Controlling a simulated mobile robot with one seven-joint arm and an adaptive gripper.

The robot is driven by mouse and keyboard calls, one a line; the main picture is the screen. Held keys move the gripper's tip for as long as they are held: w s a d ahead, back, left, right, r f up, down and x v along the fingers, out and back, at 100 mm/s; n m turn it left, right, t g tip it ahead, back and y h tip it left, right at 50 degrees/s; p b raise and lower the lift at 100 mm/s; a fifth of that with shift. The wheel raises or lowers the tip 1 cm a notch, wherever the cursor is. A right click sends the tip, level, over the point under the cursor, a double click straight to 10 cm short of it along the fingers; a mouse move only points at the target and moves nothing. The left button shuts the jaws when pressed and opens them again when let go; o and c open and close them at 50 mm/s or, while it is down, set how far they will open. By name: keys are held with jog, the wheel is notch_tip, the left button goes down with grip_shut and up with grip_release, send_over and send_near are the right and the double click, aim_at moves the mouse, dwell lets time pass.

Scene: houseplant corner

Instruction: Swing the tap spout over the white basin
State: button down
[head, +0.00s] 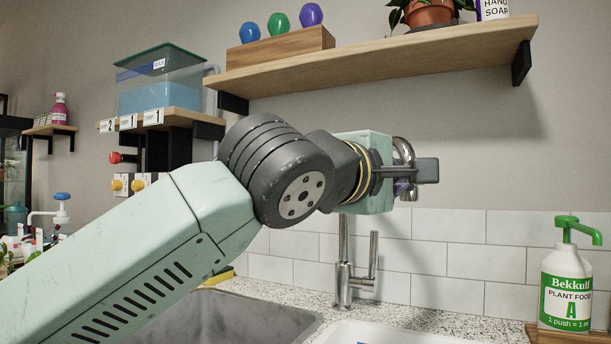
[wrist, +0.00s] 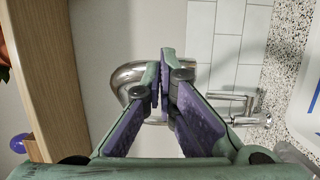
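The chrome tap (head: 343,285) stands behind the sinks, with a side lever (head: 372,262). Its curved spout (head: 404,152) rises behind my arm, and much of it is hidden. The white basin (head: 390,335) shows only partly at the bottom edge; in the wrist view its rim (wrist: 305,105) is at the right. My gripper (wrist: 163,80) has its green and purple fingers nearly together, with a thin gap at the tips. The spout arc (wrist: 128,74) shows on both sides of the fingers, behind them. I cannot tell whether they touch it.
A grey sink (head: 245,318) lies left of the white basin in a speckled counter (head: 430,318). A wooden shelf (head: 400,58) hangs close above my gripper. A plant food bottle (head: 566,285) stands at the right. A blue-filled tank (head: 160,88) is at the left.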

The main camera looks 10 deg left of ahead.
jog(key=v, duration=1.1)
jog(key=shift+a+r, duration=0.15)
jog(key=shift+a, duration=0.25)
jog(key=shift+s, duration=0.15)
